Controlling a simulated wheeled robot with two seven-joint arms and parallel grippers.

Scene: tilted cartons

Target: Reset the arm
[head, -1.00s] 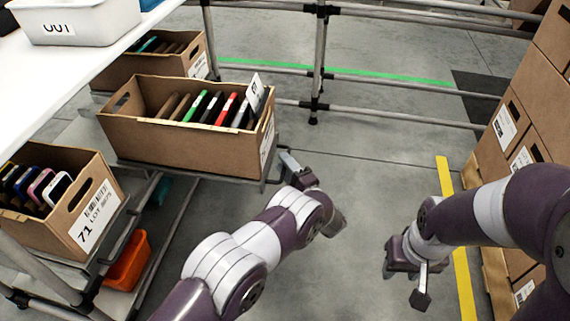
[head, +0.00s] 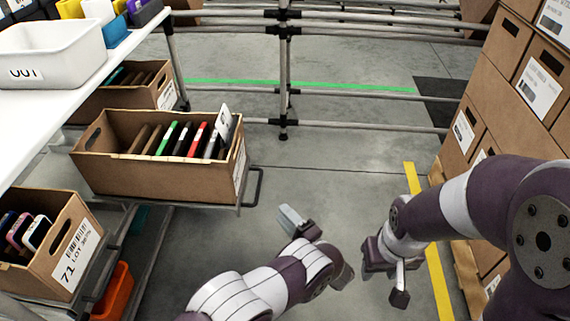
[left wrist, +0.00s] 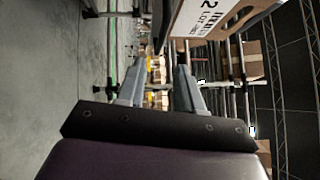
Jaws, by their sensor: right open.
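My left gripper (head: 291,217) is over the floor, right of the middle carton and clear of it. In the left wrist view its two fingers (left wrist: 160,85) stand apart with nothing between them. My right gripper (head: 386,281) hangs low over the floor at the right, its fingers open and empty. Both arms reach forward from the bottom and right of the head view.
A tilted carton (head: 130,178) of upright colored items sits on a rack at the left, with another carton (head: 48,262) nearer. A white tray (head: 50,60) stands on the table. Stacked boxes (head: 490,100) line the right. Open floor (head: 330,195) lies between.

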